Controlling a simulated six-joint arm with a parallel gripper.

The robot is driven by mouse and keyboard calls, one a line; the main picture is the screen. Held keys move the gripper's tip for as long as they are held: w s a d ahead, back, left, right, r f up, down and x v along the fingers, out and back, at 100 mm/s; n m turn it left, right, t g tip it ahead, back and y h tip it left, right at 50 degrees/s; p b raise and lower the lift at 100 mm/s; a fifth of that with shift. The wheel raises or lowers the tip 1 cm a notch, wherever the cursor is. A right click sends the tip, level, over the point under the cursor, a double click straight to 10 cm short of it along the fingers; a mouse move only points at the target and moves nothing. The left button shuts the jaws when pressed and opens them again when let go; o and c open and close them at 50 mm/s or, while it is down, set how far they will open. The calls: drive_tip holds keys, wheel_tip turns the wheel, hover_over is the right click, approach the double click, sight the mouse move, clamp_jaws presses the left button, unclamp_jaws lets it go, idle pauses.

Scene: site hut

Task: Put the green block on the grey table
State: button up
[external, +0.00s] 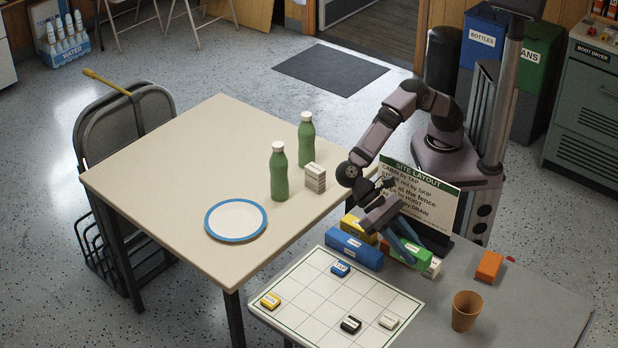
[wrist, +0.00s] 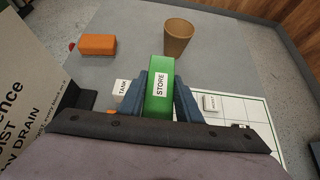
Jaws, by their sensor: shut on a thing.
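The green block (external: 425,256), labelled STORE, is between the blue fingers of my gripper (external: 410,255) in the external view. The wrist view shows my gripper (wrist: 160,98) shut on the green block (wrist: 160,75), with one finger on each long side. The block is over the grey table (external: 530,312), near the layout sign; whether it touches the tabletop is hard to tell. The grey table (wrist: 222,62) also shows in the wrist view, with bare surface beyond the block.
A white TANK block (wrist: 122,88) sits close beside the held block. Blue (external: 354,245) and yellow (external: 358,228) blocks lie to its left. An orange block (external: 489,266), a brown cup (external: 466,310) and a gridded board (external: 335,300) are on the grey table. The sign (external: 420,200) stands behind.

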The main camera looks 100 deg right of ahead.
drive_tip(key=shift+f, duration=4.4)
drive_tip(key=shift+f, duration=0.15)
drive_tip(key=o, duration=1.2)
drive_tip(key=shift+r, duration=0.25)
drive_tip(key=v, duration=1.2)
drive_tip(key=shift+b, duration=0.3)
